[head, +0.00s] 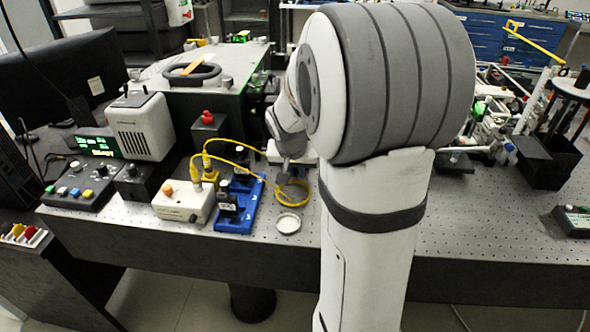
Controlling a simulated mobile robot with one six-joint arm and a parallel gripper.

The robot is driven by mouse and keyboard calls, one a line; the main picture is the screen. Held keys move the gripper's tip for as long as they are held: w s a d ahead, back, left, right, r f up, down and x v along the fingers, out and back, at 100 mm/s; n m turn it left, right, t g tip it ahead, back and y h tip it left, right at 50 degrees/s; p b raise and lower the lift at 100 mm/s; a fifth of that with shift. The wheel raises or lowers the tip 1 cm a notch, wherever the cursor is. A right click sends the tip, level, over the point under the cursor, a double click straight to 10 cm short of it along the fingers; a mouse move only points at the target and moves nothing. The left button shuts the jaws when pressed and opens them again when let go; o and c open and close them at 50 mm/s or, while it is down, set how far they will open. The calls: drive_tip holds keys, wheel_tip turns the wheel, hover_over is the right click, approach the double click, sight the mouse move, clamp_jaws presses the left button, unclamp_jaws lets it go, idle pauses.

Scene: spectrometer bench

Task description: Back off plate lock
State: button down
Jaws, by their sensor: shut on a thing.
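My gripper (289,169) is small and partly seen at the end of my arm, left of the large grey and white arm joint. It points down beside the yellow cable coil (291,192), right of the blue plate (248,207). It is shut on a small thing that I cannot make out. The blue plate lies on the bench and carries black mounts (229,205). I cannot pick out the plate lock for certain; my gripper and arm hide part of that area.
A round white dish (288,223) lies in front of the coil. A grey instrument (205,105) with a black handle stands behind. The perforated bench (275,254) is clear near its front edge.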

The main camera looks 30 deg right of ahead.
drive_tip(key=shift+w+a+f+g+h+b, duration=0.25)
drive_tip(key=shift+f+g+h+b, duration=0.3)
drive_tip(key=shift+b, duration=1.1)
drive_tip(key=shift+a+r+n+g+h+b, duration=0.15)
drive_tip(key=shift+n+g+h+b, duration=0.25)
drive_tip(key=shift+h+b, duration=0.5)
drive_tip(key=shift+r+g+h+b, duration=0.15)
drive_tip(key=shift+g+h+b, duration=0.15)
drive_tip(key=shift+b, duration=0.2)
drive_tip(key=shift+r, duration=0.1)
drive_tip(key=c, duration=1.4)
unclamp_jaws()
drive_tip(key=shift+a+r, duration=0.1)
